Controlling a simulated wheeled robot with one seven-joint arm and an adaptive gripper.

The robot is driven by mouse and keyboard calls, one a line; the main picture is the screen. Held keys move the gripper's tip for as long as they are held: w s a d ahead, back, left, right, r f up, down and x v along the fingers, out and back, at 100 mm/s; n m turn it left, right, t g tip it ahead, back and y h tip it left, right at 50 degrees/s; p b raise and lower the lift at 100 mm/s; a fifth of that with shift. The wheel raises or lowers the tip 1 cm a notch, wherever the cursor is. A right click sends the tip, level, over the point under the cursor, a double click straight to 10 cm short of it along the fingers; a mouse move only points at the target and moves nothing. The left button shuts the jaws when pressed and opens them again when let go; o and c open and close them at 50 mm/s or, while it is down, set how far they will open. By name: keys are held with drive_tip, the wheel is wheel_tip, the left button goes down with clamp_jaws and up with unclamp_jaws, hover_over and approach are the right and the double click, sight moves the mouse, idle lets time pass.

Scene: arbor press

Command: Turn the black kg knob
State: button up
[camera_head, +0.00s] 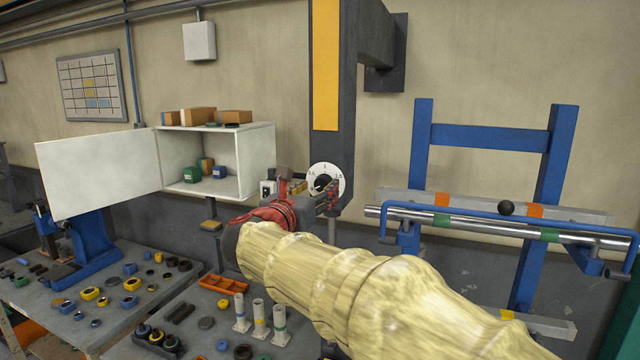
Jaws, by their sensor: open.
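A round white dial (325,171) with printed numbers sits on the dark press column. The black knob (321,181) is at its middle and shows only partly. My gripper (330,198) is just in front of the dial's lower part, its fingers close to the knob. The gripper is open. Its fingers cover part of the dial, and I cannot tell whether they touch the knob. My arm comes in from the lower right in a pale yellow sleeve and hides what lies behind it.
A white cabinet (255,148) with an open door stands left of the press. A table (125,345) with blocks, rings and an orange tray (223,283) lies below. A blue rack (490,137) with metal bars stands on the right.

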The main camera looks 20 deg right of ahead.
drive_tip(key=shift+x, duration=1.1)
drive_tip(key=shift+c, duration=1.1)
drive_tip(key=c, duration=0.9)
